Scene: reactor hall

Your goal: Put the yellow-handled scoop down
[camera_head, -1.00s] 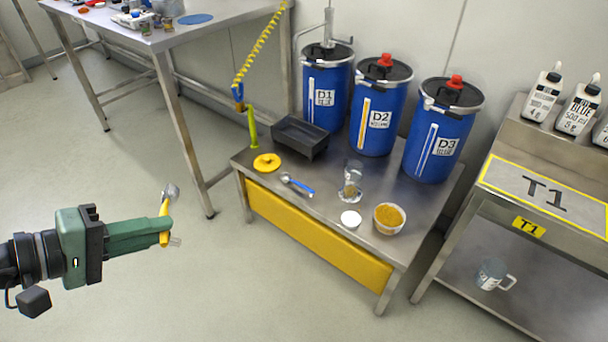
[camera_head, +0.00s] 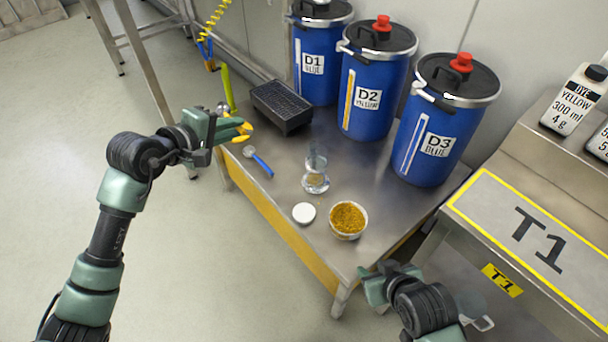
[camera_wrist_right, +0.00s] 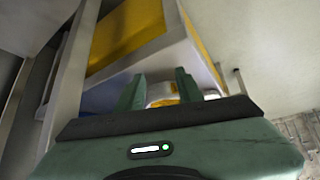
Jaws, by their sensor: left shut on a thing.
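My left gripper (camera_head: 238,130) is shut on the yellow-handled scoop (camera_head: 246,128) over the table's far left corner. The scoop's metal bowl (camera_head: 223,109) shows just behind the fingers; much of the handle is hidden by them. I cannot tell whether the scoop touches the table (camera_head: 282,190). My right gripper (camera_head: 372,287) is low beside the table's front right corner. In the right wrist view its two fingers (camera_wrist_right: 158,90) stand apart, with nothing seen held between them.
A blue-handled scoop (camera_head: 261,164), a black tray (camera_head: 282,106), a glass vessel (camera_head: 316,178), a white disc (camera_head: 304,213) and a tub of yellow powder (camera_head: 348,220) stand on the table. Blue drums (camera_head: 371,90) stand behind. The T1 bench (camera_head: 540,230) is at right.

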